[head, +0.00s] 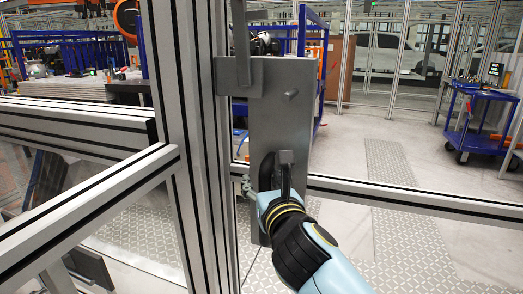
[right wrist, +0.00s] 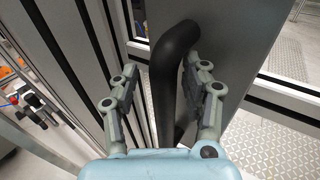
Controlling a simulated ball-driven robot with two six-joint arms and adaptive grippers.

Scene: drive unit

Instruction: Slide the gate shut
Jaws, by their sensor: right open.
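The gate shows as a grey metal plate (head: 290,115) beside a thick aluminium post (head: 190,110) in the head view. A black bar handle (right wrist: 168,75) stands on this plate; in the head view its dark curve (head: 266,172) is partly hidden by my right gripper. My right gripper (head: 279,172) is at the handle. In the right wrist view its fingers (right wrist: 160,75) are open, one on each side of the handle, with gaps visible. Whether either finger touches it I cannot tell. My left gripper is not in view.
A horizontal aluminium rail (head: 420,202) runs right from the gate. More rails (head: 80,215) cross the left side. Beyond, a blue cart (head: 480,120) stands at the right on open floor. A loaded blue-framed bench (head: 70,60) stands at the back left.

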